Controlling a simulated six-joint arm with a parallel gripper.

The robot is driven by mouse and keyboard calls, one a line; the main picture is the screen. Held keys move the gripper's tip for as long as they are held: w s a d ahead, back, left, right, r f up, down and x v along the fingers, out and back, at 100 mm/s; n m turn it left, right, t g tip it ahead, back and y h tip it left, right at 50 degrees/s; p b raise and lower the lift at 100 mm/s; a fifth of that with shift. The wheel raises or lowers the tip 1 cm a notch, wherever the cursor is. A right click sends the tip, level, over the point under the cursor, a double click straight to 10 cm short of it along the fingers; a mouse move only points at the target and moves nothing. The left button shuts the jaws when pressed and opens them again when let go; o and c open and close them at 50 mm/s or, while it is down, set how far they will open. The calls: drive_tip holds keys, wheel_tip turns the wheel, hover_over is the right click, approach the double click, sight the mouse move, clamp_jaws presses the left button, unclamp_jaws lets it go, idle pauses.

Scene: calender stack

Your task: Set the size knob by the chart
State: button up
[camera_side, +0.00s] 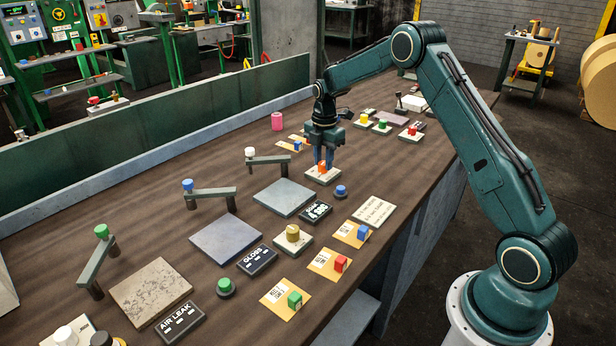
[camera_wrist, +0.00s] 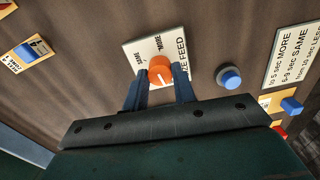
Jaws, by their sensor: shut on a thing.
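My gripper (camera_side: 323,160) is shut on an orange knob (camera_wrist: 160,70), one finger on each side of it. The knob sits on a white plate (camera_wrist: 139,48) marked with "SAME", "MORE" and a text ending in "FEED". A white line on the knob shows in the wrist view. A black display (camera_side: 316,211) near the knob shows bright digits, perhaps 4 and more, too small to read surely.
A blue button (camera_side: 340,191) stands just right of the knob plate. A grey-green square plate (camera_side: 284,197) lies in front. Several yellow cards with coloured blocks, such as a blue block (camera_side: 362,232), lie nearby. A brass knob (camera_side: 292,233) stands nearer the camera.

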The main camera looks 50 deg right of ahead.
drive_tip(key=m, duration=0.4)
drive_tip(key=shift+m, duration=0.4)
drive_tip(key=m, duration=1)
drive_tip(key=shift+m, duration=0.4)
drive_tip(key=m, duration=0.5)
drive_tip(key=shift+m, duration=0.3)
drive_tip(key=m, duration=0.9)
drive_tip(key=shift+m, duration=0.4)
drive_tip(key=m, duration=0.9)
drive_tip(key=shift+m, duration=0.4)
